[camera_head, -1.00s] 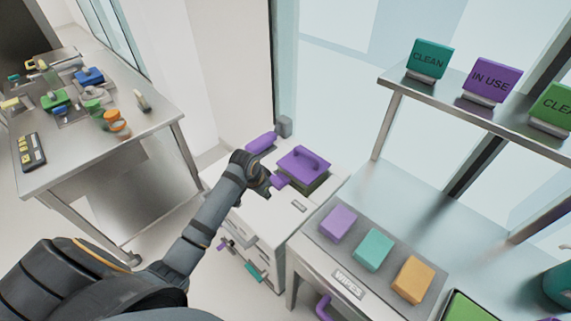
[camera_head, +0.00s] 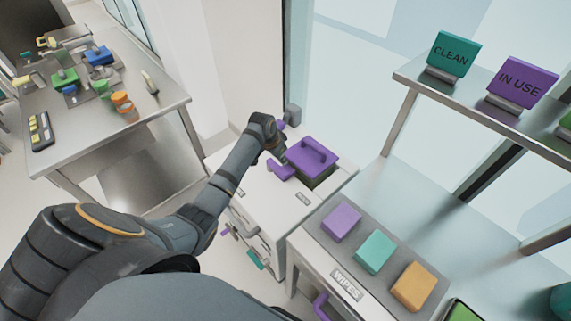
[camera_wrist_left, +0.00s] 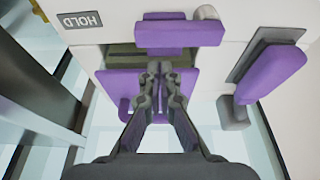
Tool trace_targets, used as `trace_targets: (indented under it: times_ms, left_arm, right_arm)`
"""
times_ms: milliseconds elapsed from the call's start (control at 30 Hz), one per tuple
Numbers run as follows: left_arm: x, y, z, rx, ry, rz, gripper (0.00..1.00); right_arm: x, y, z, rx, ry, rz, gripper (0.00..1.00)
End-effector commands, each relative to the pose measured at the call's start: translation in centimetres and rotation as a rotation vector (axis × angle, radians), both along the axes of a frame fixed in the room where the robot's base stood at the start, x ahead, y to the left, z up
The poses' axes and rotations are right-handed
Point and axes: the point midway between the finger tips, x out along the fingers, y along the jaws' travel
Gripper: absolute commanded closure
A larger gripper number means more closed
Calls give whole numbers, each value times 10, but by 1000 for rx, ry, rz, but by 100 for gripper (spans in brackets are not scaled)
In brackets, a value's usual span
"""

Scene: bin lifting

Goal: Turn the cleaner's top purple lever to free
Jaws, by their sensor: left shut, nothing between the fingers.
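The cleaner is a white cabinet (camera_head: 262,205) in the middle of the head view, with a purple handled lid (camera_head: 318,152) on top. A short purple lever (camera_head: 281,170) lies on its top in front of the lid. In the left wrist view, the purple lever (camera_wrist_left: 180,35) crosses the top beside a pale round knob (camera_wrist_left: 207,13), with a HOLD label (camera_wrist_left: 82,20) to its left. My left gripper (camera_head: 281,150) is above the cleaner; its fingertips (camera_wrist_left: 160,67) are shut and empty, over the lid (camera_wrist_left: 112,82) and short of the lever. My right gripper is out of view.
A purple part with a grey base (camera_wrist_left: 268,75) stands on the right in the wrist view. A wipes stand (camera_head: 338,245) with purple, teal and orange blocks is right of the cleaner. A sign shelf (camera_head: 410,72) stands at right, a cluttered steel table (camera_head: 150,108) at left.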

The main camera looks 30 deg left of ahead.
Motion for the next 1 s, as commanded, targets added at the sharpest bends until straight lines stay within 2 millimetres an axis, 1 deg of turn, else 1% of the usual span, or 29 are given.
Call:
trace_targets:
  times_ms: [33, 133, 233, 333, 767, 1000]
  left_arm:
    - [3, -1, -9, -3, 2, 2, 100]
    - [8, -4, -25, -2, 2, 0, 100]
    - [12, -4, -36, -2, 1, 2, 100]
    - [14, -5, -42, -1, 0, 1, 100]
    - [15, -5, -44, 1, -1, -3, 100]
    - [11, -4, -44, 1, 0, -49, 100]
  right_arm:
    - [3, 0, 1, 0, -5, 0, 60]
    - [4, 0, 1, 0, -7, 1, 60]
    - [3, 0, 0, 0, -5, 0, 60]
    - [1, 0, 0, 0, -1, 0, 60]
    - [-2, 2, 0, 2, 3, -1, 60]
    - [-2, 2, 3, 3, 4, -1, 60]
